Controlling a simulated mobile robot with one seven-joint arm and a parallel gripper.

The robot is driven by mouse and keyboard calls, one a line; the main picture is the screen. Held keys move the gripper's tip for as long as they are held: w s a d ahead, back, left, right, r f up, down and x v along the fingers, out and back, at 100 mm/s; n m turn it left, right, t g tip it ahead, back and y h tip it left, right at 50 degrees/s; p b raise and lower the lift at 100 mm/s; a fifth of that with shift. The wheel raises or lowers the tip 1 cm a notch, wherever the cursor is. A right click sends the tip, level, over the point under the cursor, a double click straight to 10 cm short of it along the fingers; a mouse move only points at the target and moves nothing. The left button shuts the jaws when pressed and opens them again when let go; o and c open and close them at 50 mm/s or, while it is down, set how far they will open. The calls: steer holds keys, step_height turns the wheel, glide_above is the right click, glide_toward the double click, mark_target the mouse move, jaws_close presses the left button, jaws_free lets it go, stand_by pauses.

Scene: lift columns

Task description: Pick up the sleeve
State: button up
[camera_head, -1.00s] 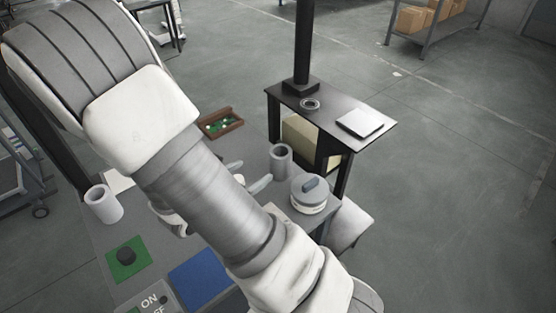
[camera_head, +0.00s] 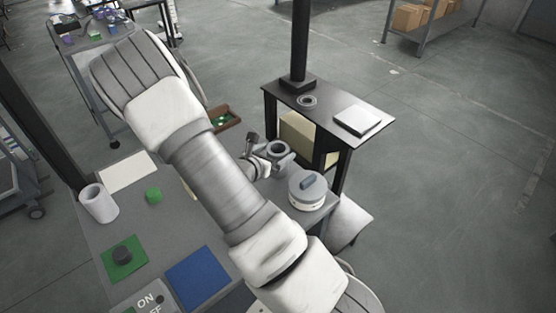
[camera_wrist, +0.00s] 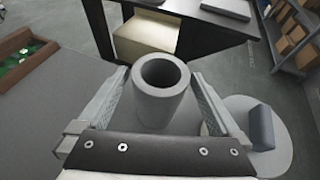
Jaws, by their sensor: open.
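The sleeve, a grey hollow cylinder (camera_head: 281,155), stands upright near the right edge of the grey table. In the wrist view the sleeve (camera_wrist: 162,101) stands between my two fingers, its dark bore facing up toward the camera. My gripper (camera_wrist: 160,88) is open, with one finger on each side of the sleeve and visible gaps toward both. In the head view my gripper (camera_head: 264,150) is at the left side of the sleeve and partly hidden by my arm.
A round white pot-like object with a grey handle (camera_head: 307,190) stands close to the sleeve. A second pale cylinder (camera_head: 98,204) stands at the table's left. A dark side table (camera_head: 375,111) is just beyond. A brown tray (camera_head: 225,118) lies behind my arm.

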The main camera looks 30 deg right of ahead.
steer(key=shift+x, duration=0.85)
steer(key=c, duration=1.4)
steer(key=shift+c, duration=0.2)
steer(key=shift+r, duration=0.15)
steer(key=shift+r, duration=0.5)
steer(key=s+a+r+p, duration=0.6)
steer(key=s+r, duration=0.3)
steer(key=r, duration=0.3)
steer(key=shift+s+a+r+p, duration=0.2)
steer(key=shift+s+r+p, duration=0.1)
steer(key=shift+s+r, duration=0.1)
